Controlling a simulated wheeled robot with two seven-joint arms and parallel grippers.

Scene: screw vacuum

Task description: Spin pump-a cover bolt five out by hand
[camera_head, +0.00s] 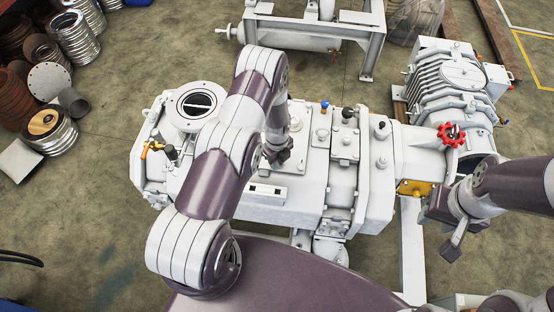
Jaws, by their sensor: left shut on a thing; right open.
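The white pump (318,180) lies across the middle, with a flat cover plate (298,158) on its top. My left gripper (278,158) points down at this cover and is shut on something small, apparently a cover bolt. The bolt itself is hidden by the fingers, and my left arm covers part of the pump to the left. My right gripper (452,240) is open and empty, off the pump's right end and apart from it.
A round flanged port (196,103) stands on the pump's left part. A red handwheel (451,134) and a ribbed motor (455,85) are at the right. Stacked metal rings (75,42) stand at the far left. A white frame (315,35) stands behind.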

